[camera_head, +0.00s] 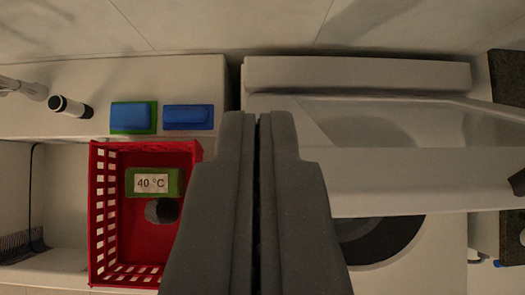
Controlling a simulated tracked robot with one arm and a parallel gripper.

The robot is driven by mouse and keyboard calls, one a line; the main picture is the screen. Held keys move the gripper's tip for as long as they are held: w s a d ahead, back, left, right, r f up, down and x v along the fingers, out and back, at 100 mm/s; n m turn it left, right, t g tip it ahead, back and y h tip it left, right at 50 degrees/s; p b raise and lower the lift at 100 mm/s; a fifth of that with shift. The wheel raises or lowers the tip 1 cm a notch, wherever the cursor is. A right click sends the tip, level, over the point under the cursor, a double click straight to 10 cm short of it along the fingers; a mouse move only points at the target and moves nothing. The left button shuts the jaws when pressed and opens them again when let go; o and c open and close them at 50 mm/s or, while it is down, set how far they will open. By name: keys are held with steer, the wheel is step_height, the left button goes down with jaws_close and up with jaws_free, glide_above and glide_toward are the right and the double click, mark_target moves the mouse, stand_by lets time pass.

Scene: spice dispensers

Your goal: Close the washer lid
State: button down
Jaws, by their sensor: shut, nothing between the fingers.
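The white washer (440,250) fills the right half of the view. A pale panel (430,180), which looks like its lid, stands out from it toward the camera and seems open; its exact angle is hard to judge. Below the panel, part of a dark round opening (380,238) shows. My gripper (259,118) is in the middle of the view, shut and empty. Its fingertips appear over the left end of the washer's back, left of the panel. I cannot tell whether they touch anything. The gripper hides the washer's left side.
A red basket (97,215) left of my gripper holds a green block labelled 40 °C (153,183) and a grey roundish item (162,210). Two blue items (131,117) lie on a pale counter (60,85) above it. A wall runs along the top. Dark blocks (508,78) stand at the right edge.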

steer(key=shift+s+f+p, duration=0.15)
steer(key=shift+f+p, duration=0.35)
steer(key=shift+f, duration=0.65)
steer(key=shift+s+f+p, duration=0.1)
steer(key=shift+f+p, duration=0.4)
steer(key=shift+f, duration=0.65)
steer(key=shift+s+f, duration=0.1)
steer(key=shift+f, duration=0.1)
steer(key=shift+s, duration=0.1)
